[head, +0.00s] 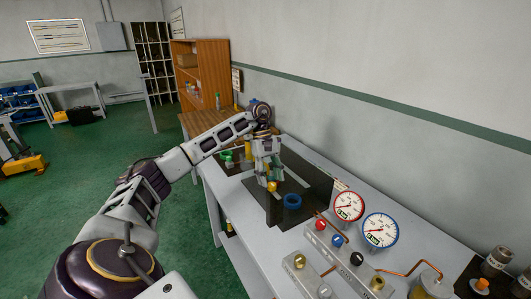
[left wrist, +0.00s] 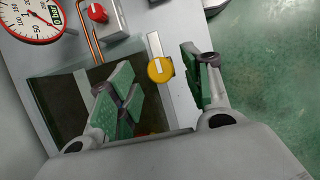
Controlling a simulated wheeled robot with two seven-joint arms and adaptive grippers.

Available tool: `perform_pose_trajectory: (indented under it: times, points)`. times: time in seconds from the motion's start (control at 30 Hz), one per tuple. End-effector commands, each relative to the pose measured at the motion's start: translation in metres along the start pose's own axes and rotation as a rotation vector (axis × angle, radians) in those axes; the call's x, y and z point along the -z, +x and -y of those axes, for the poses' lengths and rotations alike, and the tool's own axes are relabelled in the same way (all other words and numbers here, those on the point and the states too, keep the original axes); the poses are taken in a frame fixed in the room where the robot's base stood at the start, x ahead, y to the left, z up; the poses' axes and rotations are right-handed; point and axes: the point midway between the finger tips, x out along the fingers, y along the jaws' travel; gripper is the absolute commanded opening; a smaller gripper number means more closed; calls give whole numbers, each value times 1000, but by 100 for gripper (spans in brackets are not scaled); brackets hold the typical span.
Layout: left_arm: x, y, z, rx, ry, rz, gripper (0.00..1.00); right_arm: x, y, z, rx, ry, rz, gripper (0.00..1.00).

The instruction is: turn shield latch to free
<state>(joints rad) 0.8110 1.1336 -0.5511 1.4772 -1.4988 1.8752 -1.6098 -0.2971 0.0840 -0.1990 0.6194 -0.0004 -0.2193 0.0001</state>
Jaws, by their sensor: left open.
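The shield latch (left wrist: 160,69) is a round yellow knob with a pale bar across it, on a light grey strip. In the head view the yellow knob (head: 271,186) shows just below my left gripper (head: 268,177). My left gripper in the left wrist view (left wrist: 156,80) is open, with green-padded fingers. The knob appears between and beyond the fingertips; I cannot tell whether they touch it. The dark see-through shield (left wrist: 58,105) lies beside the knob, on the left in the wrist view. My right gripper is not in view.
A blue ring (head: 292,201) lies near the shield. Two pressure gauges (head: 349,206) and (head: 380,230) stand to the right, with a panel of coloured knobs (head: 338,257) and copper pipes in front. A green ring (head: 226,155) is behind the arm on the grey bench (head: 237,215).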

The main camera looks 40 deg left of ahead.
Motion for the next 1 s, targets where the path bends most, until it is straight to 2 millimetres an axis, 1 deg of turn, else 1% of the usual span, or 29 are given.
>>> perform_pose_trajectory:
  times: [0.2, 0.53, 1.0]
  points:
    - [0, -23, -1, -4, 0, 0, 49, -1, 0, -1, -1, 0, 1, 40]
    - [0, -56, -1, -3, 1, 0, 49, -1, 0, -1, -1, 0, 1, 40]
    - [0, -83, 0, -2, 1, -1, 49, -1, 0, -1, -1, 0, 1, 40]
